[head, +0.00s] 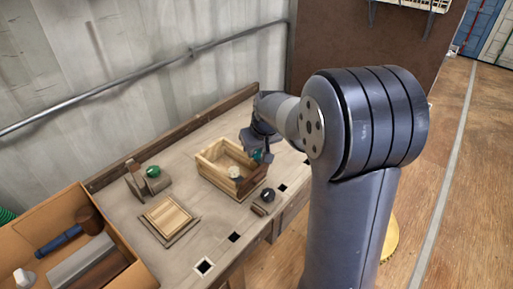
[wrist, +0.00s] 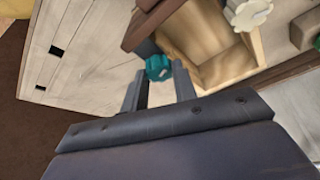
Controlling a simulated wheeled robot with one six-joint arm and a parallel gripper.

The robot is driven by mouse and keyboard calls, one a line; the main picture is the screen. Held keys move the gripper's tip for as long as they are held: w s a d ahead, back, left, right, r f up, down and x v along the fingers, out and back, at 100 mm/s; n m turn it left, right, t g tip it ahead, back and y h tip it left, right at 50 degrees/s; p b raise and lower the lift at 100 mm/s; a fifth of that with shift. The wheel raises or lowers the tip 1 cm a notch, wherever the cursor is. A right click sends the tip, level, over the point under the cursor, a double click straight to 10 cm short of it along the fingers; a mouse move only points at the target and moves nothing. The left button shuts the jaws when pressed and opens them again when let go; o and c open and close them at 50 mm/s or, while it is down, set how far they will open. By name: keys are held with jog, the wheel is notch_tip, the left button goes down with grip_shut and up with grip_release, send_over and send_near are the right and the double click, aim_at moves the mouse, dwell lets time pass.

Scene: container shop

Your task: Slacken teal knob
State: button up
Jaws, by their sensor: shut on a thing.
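The teal knob (wrist: 158,67) is lobed and sits at a corner of the open wooden box (wrist: 225,68) in the wrist view. My gripper (wrist: 158,76) has one finger on each side of it and is shut on it. In the head view the teal knob (head: 257,155) shows in part beside my gripper (head: 261,150), at the box's right end. The wooden box (head: 211,173) stands on the workbench. A cream knob (head: 234,172) is at its near side and also shows in the wrist view (wrist: 250,13).
A black knob (head: 268,195) on a small block stands just in front of the box. A green knob (head: 153,171) on a wooden fixture and a wooden panel (head: 168,217) lie left. A cardboard box (head: 22,263) of tools fills the lower left. A wall runs behind.

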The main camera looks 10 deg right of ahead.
jog(key=n+y, duration=0.1)
jog(key=n, duration=0.1)
jog(key=n+b, duration=0.1)
jog(key=n, duration=0.1)
jog(key=shift+d+f+n+g+y, duration=0.15)
jog(key=shift+n+g+y, duration=0.15)
jog(key=shift+g+y, duration=0.1)
jog(key=n+g+y+b, duration=0.1)
jog(key=n, duration=0.3)
jog(key=shift+w+n, duration=0.1)
jog(key=shift+n, duration=0.3)
jog(key=o, duration=1)
jog(key=v, duration=1.1)
jog(key=shift+w+d+p, duration=0.15)
jog(key=shift+w+p, duration=0.1)
jog(key=shift+p, duration=0.1)
